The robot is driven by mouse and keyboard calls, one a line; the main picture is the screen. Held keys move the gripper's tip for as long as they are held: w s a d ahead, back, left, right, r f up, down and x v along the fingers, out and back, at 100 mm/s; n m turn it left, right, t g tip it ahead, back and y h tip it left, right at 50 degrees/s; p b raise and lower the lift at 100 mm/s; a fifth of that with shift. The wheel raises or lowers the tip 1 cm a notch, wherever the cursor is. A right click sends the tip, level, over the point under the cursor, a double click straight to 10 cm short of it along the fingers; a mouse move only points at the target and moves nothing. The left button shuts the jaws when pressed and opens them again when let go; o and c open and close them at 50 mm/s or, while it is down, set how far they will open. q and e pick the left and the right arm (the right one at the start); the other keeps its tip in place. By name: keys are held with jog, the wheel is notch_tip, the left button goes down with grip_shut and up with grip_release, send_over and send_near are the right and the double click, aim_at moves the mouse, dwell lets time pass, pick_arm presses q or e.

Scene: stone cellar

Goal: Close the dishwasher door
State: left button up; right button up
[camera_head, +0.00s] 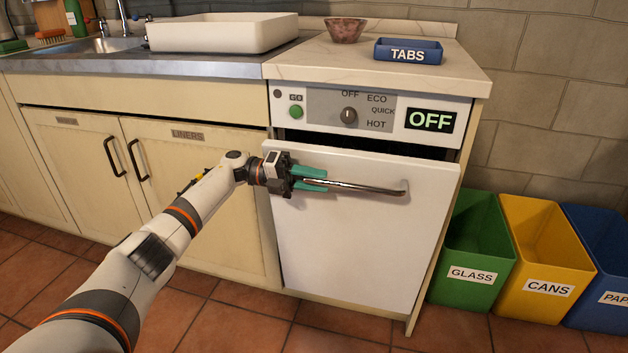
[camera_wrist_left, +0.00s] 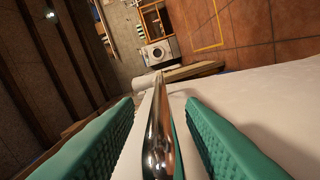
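The white dishwasher door (camera_head: 350,235) stands nearly upright under the control panel (camera_head: 368,110). A dark gap (camera_head: 370,143) shows along its top edge, so it is slightly ajar. Its metal bar handle (camera_head: 365,187) runs across the upper part of the door. My left gripper (camera_head: 322,180) is at the left part of the handle, with its green fingers apart. In the left wrist view the handle (camera_wrist_left: 160,130) runs between the two fingers (camera_wrist_left: 160,125), with space at the sides. My right gripper is not in view.
Above are a worktop (camera_head: 440,75) with a blue TABS box (camera_head: 408,51) and a reddish bowl (camera_head: 345,30). A white basin (camera_head: 222,33) stands by the sink. Green (camera_head: 470,250), yellow (camera_head: 545,245) and blue (camera_head: 600,240) bins stand right of the dishwasher. The tiled floor in front is clear.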

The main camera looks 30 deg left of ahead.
pick_arm(q)
jog(key=shift+a, duration=0.1)
jog(key=b+v, duration=0.1)
jog(key=v, duration=1)
jog(key=shift+a, duration=0.35)
jog(key=shift+f, duration=0.1)
